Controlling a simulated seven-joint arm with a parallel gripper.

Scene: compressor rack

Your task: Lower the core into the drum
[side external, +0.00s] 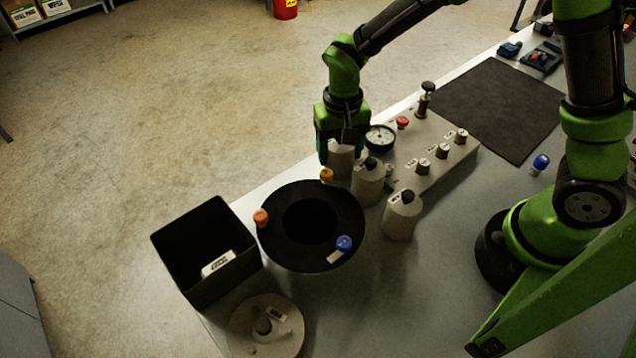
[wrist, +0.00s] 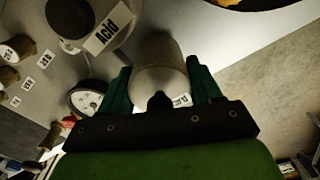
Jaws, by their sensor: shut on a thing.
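My gripper (side external: 341,138) is shut on a pale grey cylinder (side external: 340,160), which I take as the core. It hangs upright behind the drum, beside two similar canisters; whether its base touches the table cannot be told. In the wrist view, the cylinder (wrist: 160,62) sits between the green fingers of my gripper (wrist: 160,82). The drum (side external: 285,255) is a wide black round body with a dark open hole in its middle. Yellow (side external: 326,174), orange (side external: 261,217) and blue (side external: 344,243) knobs stand around its rim.
Two grey canisters with black knobs (side external: 368,182) (side external: 402,216) stand right of the drum. A panel (side external: 440,135) with a gauge (side external: 380,138) lies behind them. An open black bin (side external: 175,262) and a round grey lid (side external: 285,340) are at left and front.

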